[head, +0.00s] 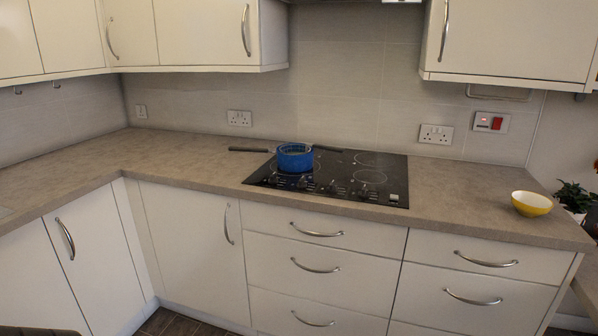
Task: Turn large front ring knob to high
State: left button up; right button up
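A black cooktop (388,165) is set into the counter in the middle of the head view. A row of small knobs (330,188) runs along its front edge. They are too small for me to read their settings or tell which belongs to the large front ring. A blue pan (295,158) stands on the left part of the cooktop and covers part of a ring there. Bare ring outlines (371,177) show to its right. Neither of my grippers is in view.
The beige counter (180,165) is clear to the left of the cooktop. A yellow bowl (531,203) sits near the counter's right end, by a plant (573,197). Drawers (318,260) are shut below. Wall cabinets (510,40) overhang both sides.

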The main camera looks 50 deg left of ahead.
aim_at(273, 181)
jog(key=u, duration=0.25)
jog(key=i, duration=1.45)
jog(key=u, duration=0.85)
